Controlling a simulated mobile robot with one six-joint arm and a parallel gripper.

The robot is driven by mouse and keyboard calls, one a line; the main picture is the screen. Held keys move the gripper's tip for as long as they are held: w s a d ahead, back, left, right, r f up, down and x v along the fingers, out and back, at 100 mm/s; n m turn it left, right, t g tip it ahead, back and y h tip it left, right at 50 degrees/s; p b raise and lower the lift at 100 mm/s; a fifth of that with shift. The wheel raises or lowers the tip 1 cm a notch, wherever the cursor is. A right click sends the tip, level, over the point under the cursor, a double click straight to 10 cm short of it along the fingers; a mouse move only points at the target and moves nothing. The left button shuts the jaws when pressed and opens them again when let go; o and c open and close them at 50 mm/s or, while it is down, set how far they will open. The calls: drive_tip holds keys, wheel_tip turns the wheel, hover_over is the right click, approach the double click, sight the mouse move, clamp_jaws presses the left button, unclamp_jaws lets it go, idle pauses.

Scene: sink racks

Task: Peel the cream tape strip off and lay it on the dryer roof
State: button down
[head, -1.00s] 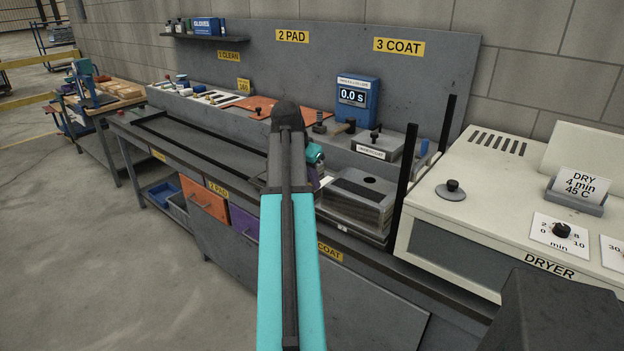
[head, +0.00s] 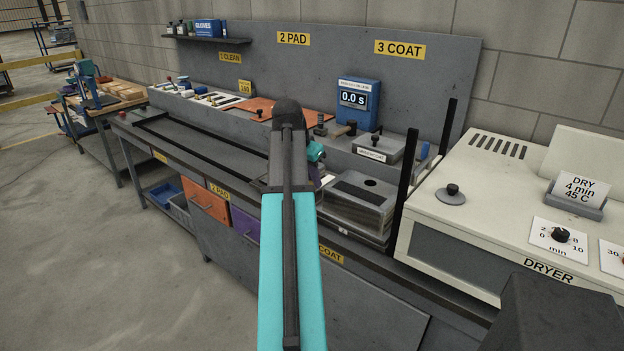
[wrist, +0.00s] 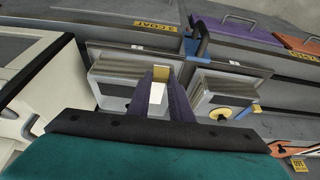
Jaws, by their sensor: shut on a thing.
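My gripper (wrist: 161,84) shows in the wrist view with its purple fingers close together. It is shut on a pale strip, which looks like the cream tape strip (wrist: 157,93). A tan patch sits just beyond the strip near the fingertips; I cannot tell whether it is part of it. In the head view my arm hides most of the gripper, and only a small pale piece shows beside it. The gripper is over the bench near the grey box (head: 352,211). The cream dryer roof (head: 492,172) is to the right, with a round black-knobbed disc (head: 451,196) on it.
Two black upright posts (head: 407,180) stand between the bench and the dryer. A card holder (head: 576,203) and a dial (head: 560,235) take up the roof's right side.

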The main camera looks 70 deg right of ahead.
drive_tip(key=shift+r+p, duration=1.5)
drive_tip(key=shift+r, duration=0.7)
drive_tip(key=w+a+f+n+t+y, duration=0.15)
drive_tip(key=w+a+n, duration=0.35)
drive_tip(key=w+a, duration=0.9)
drive_tip(key=w+a+f+n+t+h, duration=0.15)
drive_tip(key=w+a+n, duration=0.35)
drive_tip(key=w+a, duration=0.85)
drive_tip(key=w+a+f+n+t+y, duration=0.1)
drive_tip(key=w+a+n, duration=0.2)
drive_tip(key=a, duration=0.9)
drive_tip(key=w+a+n+y, duration=0.2)
drive_tip(key=w+a+n, duration=0.2)
drive_tip(key=a, duration=0.8)
drive_tip(key=w+a+f+n+t+y, duration=0.1)
drive_tip(key=w+a+n, duration=0.3)
drive_tip(key=a, duration=0.8)
drive_tip(key=shift+w+f+t+b, duration=0.3)
drive_tip(key=shift+w, duration=0.1)
